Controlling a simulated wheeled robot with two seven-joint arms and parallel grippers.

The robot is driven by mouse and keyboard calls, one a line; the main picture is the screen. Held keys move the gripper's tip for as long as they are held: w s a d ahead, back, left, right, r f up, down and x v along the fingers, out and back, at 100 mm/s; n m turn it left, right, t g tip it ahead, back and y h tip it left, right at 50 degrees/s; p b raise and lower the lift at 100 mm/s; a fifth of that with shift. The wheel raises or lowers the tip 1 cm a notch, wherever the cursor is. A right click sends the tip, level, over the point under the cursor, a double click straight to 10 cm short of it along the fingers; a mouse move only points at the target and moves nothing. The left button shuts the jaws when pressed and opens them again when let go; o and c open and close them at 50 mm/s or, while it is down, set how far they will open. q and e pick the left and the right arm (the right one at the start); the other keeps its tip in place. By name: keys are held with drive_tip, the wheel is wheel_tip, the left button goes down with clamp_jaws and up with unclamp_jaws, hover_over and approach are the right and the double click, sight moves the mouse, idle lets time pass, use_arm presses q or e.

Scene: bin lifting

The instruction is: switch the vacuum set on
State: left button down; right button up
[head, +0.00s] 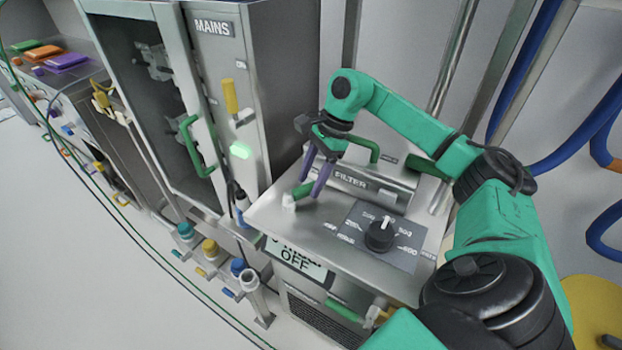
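The vacuum set (262,214) is a grey metal cabinet with a flat top in the middle of the head view. Its front display (296,262) reads OFF; the line above is cut by the top's edge. A short green lever (303,190) with a pale end lies on the top's left side. A black dial (380,234) sits on a dark numbered plate, in front of a cylinder marked FILTER (352,183). My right gripper (310,185) points down at the green lever, its two purple fingers apart. I cannot tell whether they touch it. My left gripper is out of view.
A tall MAINS cabinet (262,100) with a yellow lever (231,96) and lit green lamp (240,151) stands to the left. A green-handled valve (344,311) sits low on the front. Blue hoses (575,140) hang at the right. The floor at left is mostly clear, with thin cables.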

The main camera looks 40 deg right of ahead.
drive_tip(key=p+v, duration=0.2)
drive_tip(key=v, duration=1.2)
drive_tip(key=shift+r, duration=0.25)
